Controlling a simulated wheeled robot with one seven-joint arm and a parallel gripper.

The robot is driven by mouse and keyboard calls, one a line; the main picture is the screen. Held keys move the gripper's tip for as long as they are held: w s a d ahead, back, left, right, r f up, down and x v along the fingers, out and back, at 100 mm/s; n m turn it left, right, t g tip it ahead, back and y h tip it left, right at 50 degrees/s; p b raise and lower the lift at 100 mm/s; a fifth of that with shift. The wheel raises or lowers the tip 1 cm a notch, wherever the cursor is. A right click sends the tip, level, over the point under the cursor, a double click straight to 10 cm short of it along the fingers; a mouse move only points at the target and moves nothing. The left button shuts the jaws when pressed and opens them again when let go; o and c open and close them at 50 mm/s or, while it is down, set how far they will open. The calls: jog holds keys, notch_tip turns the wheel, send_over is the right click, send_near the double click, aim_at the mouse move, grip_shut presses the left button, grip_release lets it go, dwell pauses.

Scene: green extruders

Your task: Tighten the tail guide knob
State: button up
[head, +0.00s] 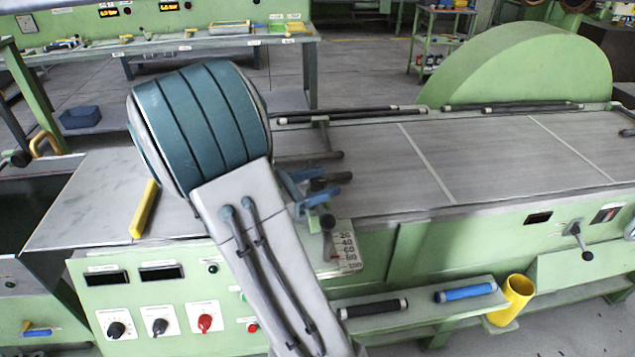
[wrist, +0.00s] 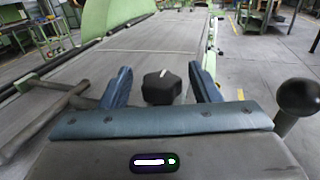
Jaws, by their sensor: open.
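A black, many-sided knob (wrist: 162,88) with a white mark on top shows in the middle of the wrist view; I take it to be the tail guide knob. My gripper (wrist: 160,72) is open, with one blue finger on each side of the knob. A narrow gap shows between the knob and each finger, so it does not look gripped. In the head view my gripper (head: 331,183) is low over the near edge of the machine bed. A dark piece between its fingers there seems to be the knob, mostly hidden.
A ball-ended lever (wrist: 298,98) stands right of my gripper in the wrist view. A T-shaped bar (head: 321,138) lies beyond it on the bed (head: 480,165). A scale plate (head: 343,247) is just below. A yellow bar (head: 145,208) lies at left. The bed's right part is mostly clear.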

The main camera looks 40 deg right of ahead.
jog(key=c, duration=1)
